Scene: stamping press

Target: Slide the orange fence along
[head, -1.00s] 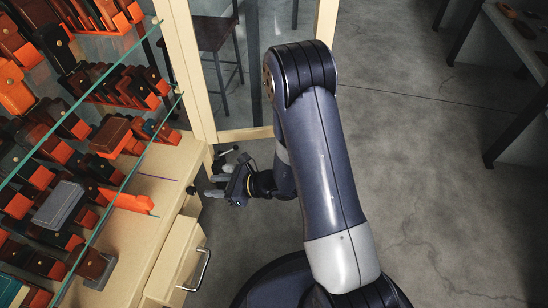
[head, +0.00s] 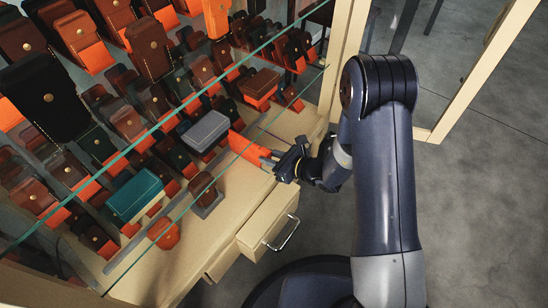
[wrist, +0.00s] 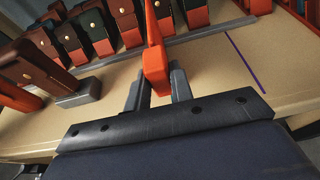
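The orange fence (head: 248,149) is an upright orange piece at the front of the beige worktop. In the wrist view, the fence (wrist: 154,62) stands between the two grey fingers of my gripper (wrist: 156,84). The fingers appear to press on both its sides, with no clear gap. In the head view my gripper (head: 271,159) meets the fence's near end from the right, above the worktop's front edge. A grey rail (wrist: 218,32) runs across the worktop behind the fingers. A purple line (wrist: 244,62) marks the worktop right of the fence.
Many leather cases on orange stands fill the space behind a glass edge (head: 180,108). A grey case (head: 204,131) and a teal case (head: 135,196) are close by. An open drawer (head: 268,222) juts out below. The floor at right is clear.

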